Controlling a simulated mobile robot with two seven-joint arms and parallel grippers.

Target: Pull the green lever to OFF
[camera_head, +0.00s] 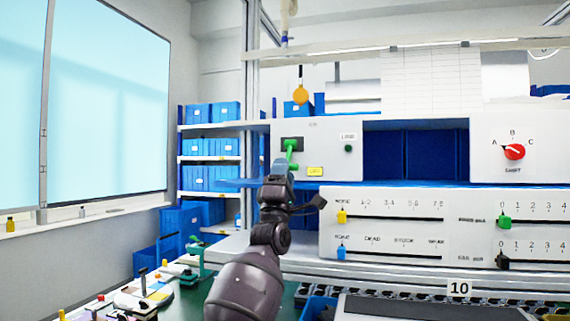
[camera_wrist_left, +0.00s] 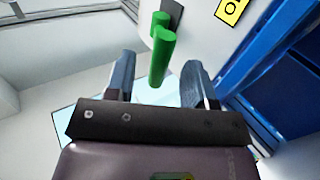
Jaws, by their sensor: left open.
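The green lever (camera_head: 291,148) stands out from a dark slot in the white panel (camera_head: 330,140) in the head view. A yellow label (camera_head: 315,171) sits to the lower right of the lever. My left gripper (camera_head: 282,166) is just in front of and below the lever. In the left wrist view, the gripper (camera_wrist_left: 158,78) is open, and the green lever (camera_wrist_left: 162,58) reaches into the gap between its two fingers. I see no clear contact with either finger. The yellow label (camera_wrist_left: 232,10) shows there at the top right. My right gripper is in neither view.
A lower panel with sliders (camera_head: 390,227) is right of my left arm. A red rotary knob (camera_head: 514,152) is at the far right. A yellow disc (camera_head: 300,94) hangs above the panel.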

